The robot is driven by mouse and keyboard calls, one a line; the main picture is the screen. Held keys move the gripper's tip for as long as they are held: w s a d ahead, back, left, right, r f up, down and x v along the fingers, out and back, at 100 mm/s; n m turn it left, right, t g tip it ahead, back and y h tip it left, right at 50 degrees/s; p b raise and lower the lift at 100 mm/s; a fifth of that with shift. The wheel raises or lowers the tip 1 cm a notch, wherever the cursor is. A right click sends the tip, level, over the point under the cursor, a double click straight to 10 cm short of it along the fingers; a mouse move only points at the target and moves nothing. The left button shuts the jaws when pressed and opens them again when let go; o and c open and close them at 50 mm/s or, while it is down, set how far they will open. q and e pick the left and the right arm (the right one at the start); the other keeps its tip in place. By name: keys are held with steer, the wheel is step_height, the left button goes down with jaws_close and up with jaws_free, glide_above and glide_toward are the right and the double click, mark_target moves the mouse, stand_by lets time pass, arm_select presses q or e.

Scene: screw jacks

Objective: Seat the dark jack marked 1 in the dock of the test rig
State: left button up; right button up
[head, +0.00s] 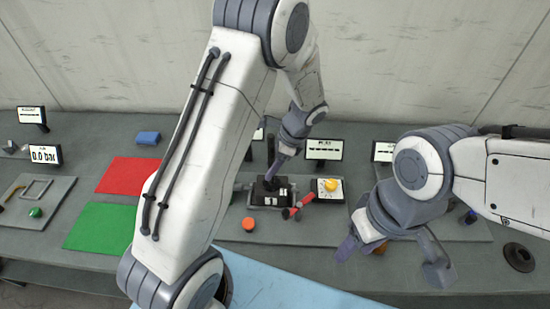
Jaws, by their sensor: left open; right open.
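A dark block with white marks (270,194), which looks like the jack marked 1, sits in or against a grey frame on the grey base plate of the test rig (292,224) at the middle of the table. I cannot tell whether it is fully down in the dock. My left gripper (272,178) is right at the top of the block, fingers pointing down. It is open, and its far finger is mostly hidden. My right gripper (392,259) is open at the right, above a small orange-brown thing (376,247) partly hidden by it.
A red lever (298,206), an orange button (249,224) and a yellow knob (331,185) stand near the block. Red (128,175) and green (100,227) mats lie left, with a blue block (148,138) behind. Small displays (323,150) line the back.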

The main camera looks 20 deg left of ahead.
arm_select(q)
steer(key=b+v, duration=0.2)
steer(key=v, duration=0.8)
steer(key=shift+r, duration=0.25)
arm_select(e)
steer(key=shift+f, duration=1.15)
